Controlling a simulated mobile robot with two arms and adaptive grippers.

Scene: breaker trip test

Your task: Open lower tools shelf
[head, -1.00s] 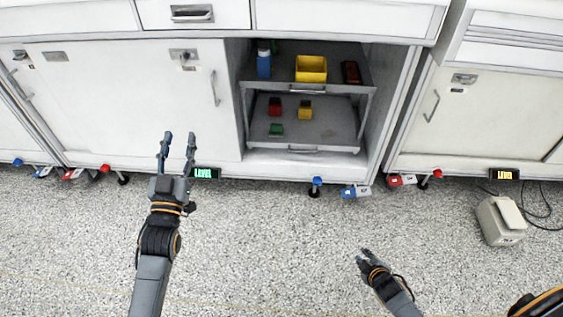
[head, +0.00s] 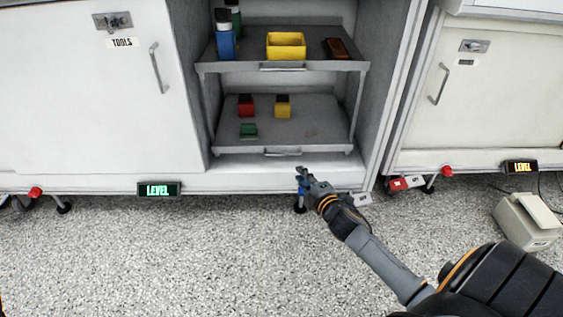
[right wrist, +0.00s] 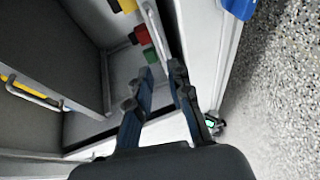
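The lower tools shelf (head: 325,128) is a grey pull-out tray inside the open cabinet bay, under an upper shelf. Its bar handle (head: 281,153) is on the front edge. Red (head: 246,106), yellow (head: 283,107) and green (head: 248,130) items stand on it. My right gripper (head: 302,175) is just below and right of this handle in the head view. In the right wrist view its fingers (right wrist: 162,70) are apart, with a pale handle bar (right wrist: 157,32) just beyond the tips. I see nothing held; contact cannot be told. My left gripper is out of view.
The upper shelf (head: 355,65) holds a yellow bin (head: 286,46), a blue bottle (head: 226,42) and a dark red item (head: 337,48). A closed door marked TOOLS (head: 90,100) is at left. A beige box (head: 528,222) stands on the floor at right.

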